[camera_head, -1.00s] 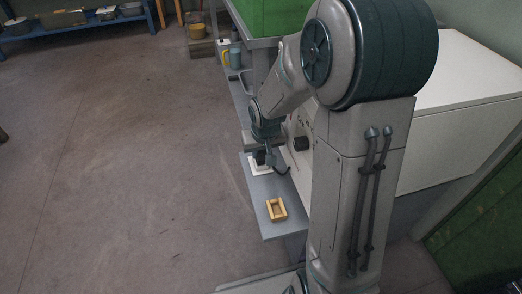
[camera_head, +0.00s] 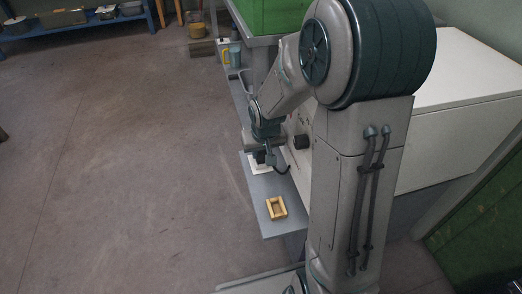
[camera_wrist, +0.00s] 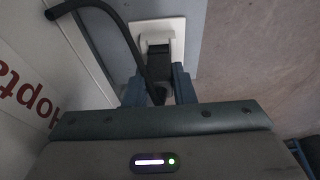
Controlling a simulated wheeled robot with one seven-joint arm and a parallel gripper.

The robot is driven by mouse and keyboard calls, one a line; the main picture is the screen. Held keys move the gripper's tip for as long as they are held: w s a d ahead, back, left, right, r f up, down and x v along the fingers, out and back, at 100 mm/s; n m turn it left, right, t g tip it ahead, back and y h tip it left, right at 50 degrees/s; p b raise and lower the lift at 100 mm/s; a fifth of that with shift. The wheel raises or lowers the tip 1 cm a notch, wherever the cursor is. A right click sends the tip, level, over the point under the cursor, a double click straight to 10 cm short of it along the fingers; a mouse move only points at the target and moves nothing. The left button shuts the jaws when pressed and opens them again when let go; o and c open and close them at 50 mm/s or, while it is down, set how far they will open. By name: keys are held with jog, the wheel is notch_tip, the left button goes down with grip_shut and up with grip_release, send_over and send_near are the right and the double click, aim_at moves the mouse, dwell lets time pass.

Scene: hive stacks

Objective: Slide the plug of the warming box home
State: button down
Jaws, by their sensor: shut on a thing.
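The warming box (camera_head: 460,78) is the large white case behind my arm in the head view. Its dark plug (camera_wrist: 159,72), with a thick black cable (camera_wrist: 138,45), is between my two blue-grey fingers in the wrist view. My gripper (camera_wrist: 158,88) is shut on the plug; it also shows in the head view (camera_head: 266,152). The plug's far end is at the dark middle of a white socket plate (camera_wrist: 176,27). This plate also shows on the grey shelf in the head view (camera_head: 260,169). I cannot tell how deep the plug sits.
A small yellow wooden frame (camera_head: 277,208) lies on the grey shelf (camera_head: 256,190) near its front end. A dark knob (camera_head: 302,142) sticks out of the box's front, close to my wrist. The floor to the left is clear. A blue bench (camera_head: 75,28) stands far off.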

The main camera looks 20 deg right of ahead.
jog(key=shift+f, duration=0.3)
dwell(0.4)
jog(key=c, duration=1.1)
grip_release()
jog(key=shift+c, duration=0.2)
jog(key=p+v, duration=0.5)
jog(key=v, duration=0.8)
jog(key=shift+r+p, duration=0.35)
jog(key=shift+r, duration=0.05)
jog(key=shift+s, duration=0.1)
